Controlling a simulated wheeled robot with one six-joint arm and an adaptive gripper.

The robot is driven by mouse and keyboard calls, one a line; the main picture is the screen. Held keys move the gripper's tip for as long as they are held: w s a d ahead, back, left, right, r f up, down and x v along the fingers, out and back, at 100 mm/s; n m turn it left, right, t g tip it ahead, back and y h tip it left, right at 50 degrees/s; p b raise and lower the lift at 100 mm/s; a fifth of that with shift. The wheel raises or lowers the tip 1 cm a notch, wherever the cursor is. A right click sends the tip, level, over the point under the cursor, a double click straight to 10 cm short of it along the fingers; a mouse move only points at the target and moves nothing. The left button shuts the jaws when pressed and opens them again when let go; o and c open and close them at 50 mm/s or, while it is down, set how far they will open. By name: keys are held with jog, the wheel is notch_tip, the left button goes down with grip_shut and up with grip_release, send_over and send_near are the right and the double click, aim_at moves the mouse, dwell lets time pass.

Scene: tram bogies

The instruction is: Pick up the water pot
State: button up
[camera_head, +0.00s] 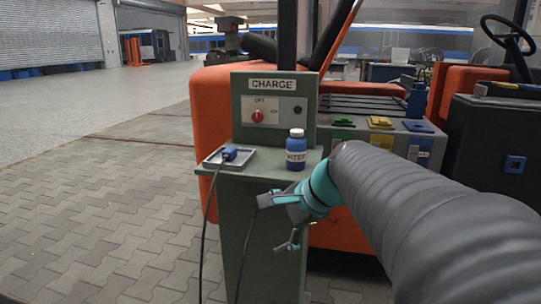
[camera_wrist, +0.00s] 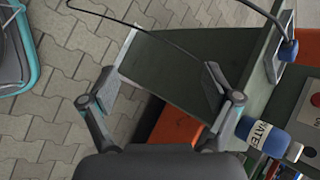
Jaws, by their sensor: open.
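The water pot (camera_head: 296,150) is a small blue bottle with a pale cap and a white label reading WATER. It stands upright on the right part of the green charging stand's shelf (camera_head: 268,160). In the wrist view the water pot (camera_wrist: 264,135) shows at the lower right, beside the right finger. My gripper (camera_head: 276,222) is in front of the stand, below the pot in the head view, and apart from it. In the wrist view my gripper (camera_wrist: 160,103) has its fingers spread, with nothing between them.
A grey tray (camera_head: 212,161) with a blue charging plug (camera_head: 230,154) lies left of the pot; black cables hang down in front. The CHARGE panel (camera_head: 270,110) rises behind. An orange vehicle (camera_head: 208,100) stands behind the stand. Paved floor (camera_head: 100,220) at left is clear.

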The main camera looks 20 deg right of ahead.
jog(key=w+d+r+m+t+y, duration=0.1)
jog(key=w+d+r+m+t, duration=0.1)
jog(key=w+d+r+m, duration=0.4)
jog(key=m+t, duration=0.5)
jog(key=m, duration=0.4)
send_near(296, 153)
jog(key=x, duration=0.4)
jog(key=d+b+x, duration=0.1)
jog(key=x, duration=0.3)
jog(key=d+x, duration=0.1)
jog(key=x, duration=0.3)
jog(key=shift+w+f, duration=0.35)
jog(key=shift+w, duration=0.05)
jog(key=c, duration=1.3)
